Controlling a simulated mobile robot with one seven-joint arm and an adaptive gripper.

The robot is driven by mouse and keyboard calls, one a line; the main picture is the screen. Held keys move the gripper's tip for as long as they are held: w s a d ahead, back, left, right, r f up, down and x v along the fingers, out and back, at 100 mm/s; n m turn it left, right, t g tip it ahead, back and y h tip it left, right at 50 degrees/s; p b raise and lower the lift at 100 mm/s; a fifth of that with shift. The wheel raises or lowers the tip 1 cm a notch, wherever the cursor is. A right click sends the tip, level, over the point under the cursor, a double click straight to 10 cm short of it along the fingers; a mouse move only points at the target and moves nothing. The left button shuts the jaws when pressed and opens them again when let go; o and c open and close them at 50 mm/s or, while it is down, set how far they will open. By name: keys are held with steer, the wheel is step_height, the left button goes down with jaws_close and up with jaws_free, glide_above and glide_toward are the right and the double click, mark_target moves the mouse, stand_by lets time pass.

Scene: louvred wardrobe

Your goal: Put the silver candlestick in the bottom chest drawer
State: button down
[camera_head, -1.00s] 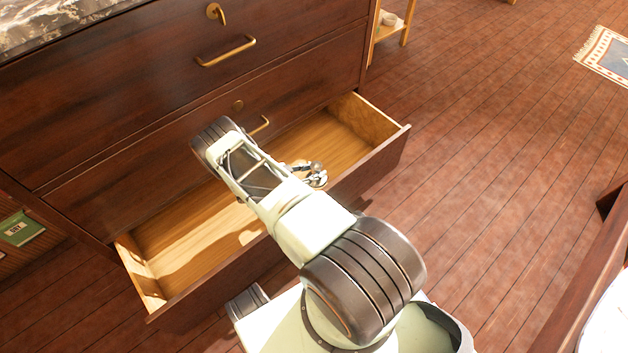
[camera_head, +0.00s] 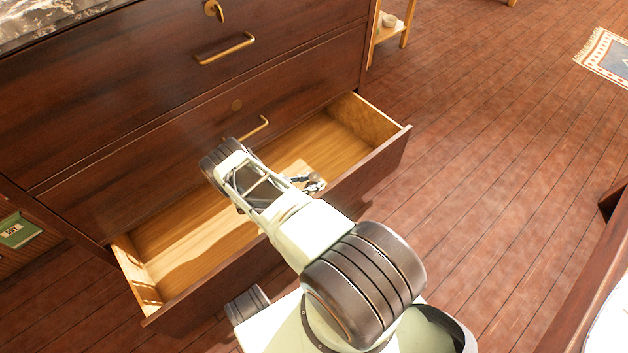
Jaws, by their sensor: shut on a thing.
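The bottom chest drawer (camera_head: 190,250) is pulled out, and its pale wooden inside shows bare on both sides of my arm. My arm reaches across the drawer's front from the lower right. My gripper (camera_head: 297,180) is mostly hidden behind my arm links; only a small part shows at the arm's right side, over the drawer. It is shut on the silver candlestick (camera_head: 314,184), of which a small shiny part shows over the drawer, close to its front panel. The rest of the candlestick is hidden, and I cannot tell whether it touches the drawer floor.
The chest's upper drawers (camera_head: 130,90) are shut, with brass handles (camera_head: 225,49) facing me. A small wooden stand (camera_head: 388,30) is behind the chest's right side. A green book or box (camera_head: 20,230) lies at the left.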

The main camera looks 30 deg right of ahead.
steer(key=c, duration=1.6)
jaws_free()
steer(key=shift+r, duration=0.6)
steer(key=p+v, duration=0.2)
steer(key=v, duration=1)
steer(key=shift+r, duration=0.1)
